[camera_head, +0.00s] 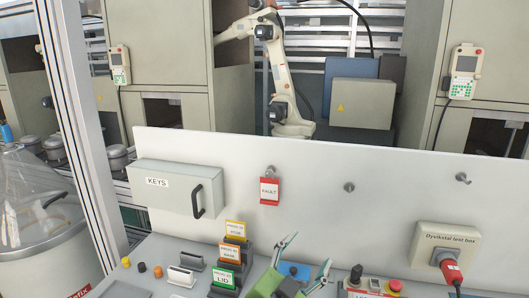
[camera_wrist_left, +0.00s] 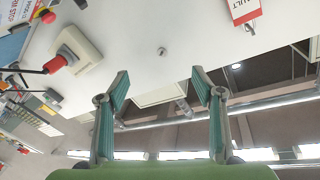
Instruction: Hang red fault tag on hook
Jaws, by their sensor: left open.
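The red fault tag (camera_head: 269,191), with a white "FAULT" label, hangs on a peg (camera_head: 271,170) on the white upright panel. A bare round peg (camera_head: 349,187) is to its right, and a hook (camera_head: 462,178) is farther right. My left gripper (camera_head: 304,257) is open and empty, below and right of the tag, in front of the panel. In the left wrist view the tag (camera_wrist_left: 244,11) shows at the top edge, cut off, and a peg (camera_wrist_left: 161,51) lies beyond the open fingers (camera_wrist_left: 161,83). My right gripper is not seen.
A grey key box (camera_head: 178,188) is mounted left of the tag. A Dyvikstal test box (camera_head: 445,245) with a red plug is at the right. Several coloured cards (camera_head: 229,252) stand on the console, near my left gripper. Buttons and a switch (camera_head: 356,274) are right of it.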

